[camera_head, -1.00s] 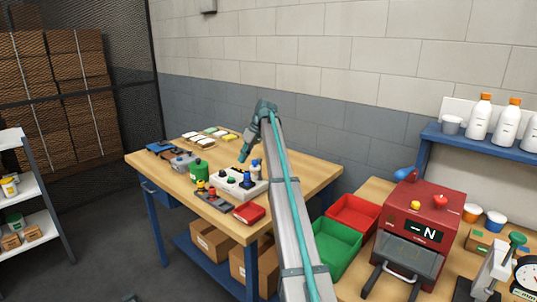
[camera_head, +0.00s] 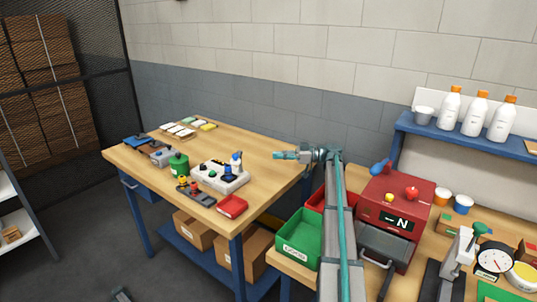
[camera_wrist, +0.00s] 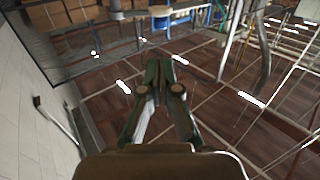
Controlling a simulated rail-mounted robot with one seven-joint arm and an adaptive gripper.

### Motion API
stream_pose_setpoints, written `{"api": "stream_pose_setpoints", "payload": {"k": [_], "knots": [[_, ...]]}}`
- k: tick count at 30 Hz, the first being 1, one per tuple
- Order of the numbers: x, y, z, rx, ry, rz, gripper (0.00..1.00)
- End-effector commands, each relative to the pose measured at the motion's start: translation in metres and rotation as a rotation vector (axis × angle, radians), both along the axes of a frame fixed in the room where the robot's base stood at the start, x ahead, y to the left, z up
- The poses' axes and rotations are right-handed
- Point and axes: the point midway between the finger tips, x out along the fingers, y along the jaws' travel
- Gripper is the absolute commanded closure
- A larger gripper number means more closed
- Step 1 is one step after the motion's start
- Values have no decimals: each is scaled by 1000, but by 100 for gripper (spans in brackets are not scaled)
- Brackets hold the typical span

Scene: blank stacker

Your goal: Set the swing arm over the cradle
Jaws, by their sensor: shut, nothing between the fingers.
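My gripper (camera_head: 276,155) is in the head view above the right edge of the wooden table, pointing left. In the wrist view its fingers (camera_wrist: 166,68) are together with nothing between them. No part is plainly recognisable as the swing arm or the cradle. A red machine (camera_head: 408,192) with an "N" display stands right of my arm. It has a blue handle (camera_head: 380,166) at its upper left and a grey front (camera_head: 382,244). A pale lever device with a green knob (camera_head: 483,229) stands farther right. My gripper is apart from both.
A green bin (camera_head: 300,236) and a partly hidden red bin (camera_head: 316,199) sit beside my arm. A blue shelf (camera_head: 465,138) holds white bottles.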

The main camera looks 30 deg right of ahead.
Motion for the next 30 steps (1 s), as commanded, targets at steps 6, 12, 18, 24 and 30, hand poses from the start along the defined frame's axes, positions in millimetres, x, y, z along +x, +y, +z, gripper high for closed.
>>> {"api": "stream_pose_setpoints", "payload": {"k": [6, 12, 18, 24, 30], "knots": [[15, 33, 2, 0, 4, 3, 100], [33, 68, 3, -1, 5, 3, 100], [47, 98, 3, -1, 5, 3, 100], [55, 113, 1, -2, 5, 1, 100], [58, 117, 0, -2, 4, 1, 100]]}}
